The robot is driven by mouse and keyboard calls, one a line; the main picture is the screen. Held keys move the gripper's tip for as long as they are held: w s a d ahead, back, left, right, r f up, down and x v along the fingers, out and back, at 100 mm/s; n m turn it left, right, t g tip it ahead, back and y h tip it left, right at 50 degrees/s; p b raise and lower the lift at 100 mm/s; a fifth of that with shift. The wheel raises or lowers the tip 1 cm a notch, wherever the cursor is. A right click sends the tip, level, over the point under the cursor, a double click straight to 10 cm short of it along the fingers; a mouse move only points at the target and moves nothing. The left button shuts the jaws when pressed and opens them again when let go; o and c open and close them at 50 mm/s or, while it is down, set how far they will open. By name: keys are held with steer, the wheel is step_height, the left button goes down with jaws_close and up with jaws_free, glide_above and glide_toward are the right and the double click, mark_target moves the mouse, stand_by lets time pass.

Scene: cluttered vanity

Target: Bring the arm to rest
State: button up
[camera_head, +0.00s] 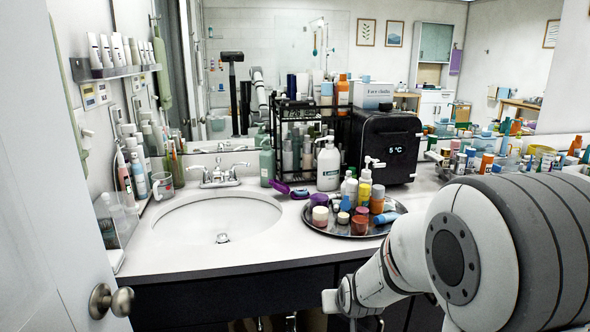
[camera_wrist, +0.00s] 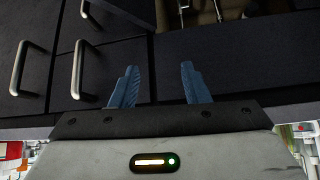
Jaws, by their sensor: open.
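My arm comes in from the lower right of the head view, in front of the vanity counter (camera_head: 190,262). Its far end hangs at about the height of the counter's front edge, and the fingers cannot be made out there. In the wrist view my gripper (camera_wrist: 160,84) shows two blue fingers spread apart with nothing between them. Beyond the fingers are dark cabinet fronts with metal handles (camera_wrist: 78,70). The fingers appear apart from the cabinet, though the exact distance cannot be told.
A round metal tray (camera_head: 330,229) crowded with bottles and jars stands near the counter's front edge, close to my arm. A sink (camera_head: 218,220) lies left of it. A black mini fridge (camera_head: 388,145) stands behind. A door with a knob (camera_head: 110,300) is at the left.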

steer(key=s+d+r+g+p, duration=0.2)
steer(key=s+r+p, duration=0.3)
steer(key=s+r, duration=0.6)
steer(key=s+d+r+g+p, duration=0.2)
steer(key=s+r+p, duration=0.3)
steer(key=s+r, duration=0.6)
steer(key=shift+s+m+g+h+p, duration=0.3)
steer(key=shift+s+g+p, duration=0.1)
steer(key=shift+s+g, duration=0.2)
steer(key=shift+w, duration=0.1)
steer(key=shift+c, duration=0.6)
steer(key=shift+d, duration=0.1)
